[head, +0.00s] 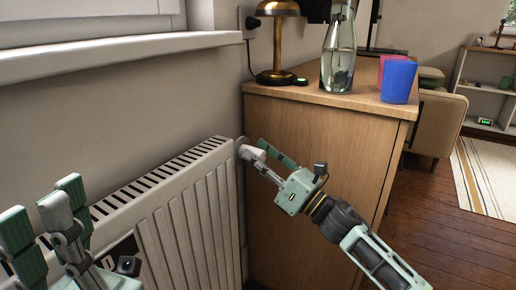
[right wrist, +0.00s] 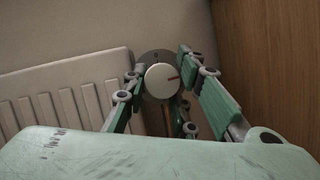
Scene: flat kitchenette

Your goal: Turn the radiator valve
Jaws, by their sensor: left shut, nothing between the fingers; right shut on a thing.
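The radiator valve shows in the right wrist view as a white round knob (right wrist: 160,84) on a grey disc (right wrist: 155,58) with a small mark at its top. In the head view the knob (head: 256,153) is at the radiator's far top corner, partly hidden by my right gripper (head: 264,153). The right gripper is shut on the knob, with one finger on each side of it in the wrist view (right wrist: 162,76). My left gripper (head: 45,228) is shut and empty at the lower left, in front of the radiator.
The white radiator (head: 175,215) runs along the wall under the window sill (head: 120,50). A wooden cabinet (head: 310,150) stands close beside the valve. On it are a brass lamp (head: 277,40), a glass bottle (head: 338,60), a blue cup (head: 398,80) and a pink cup (head: 383,62).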

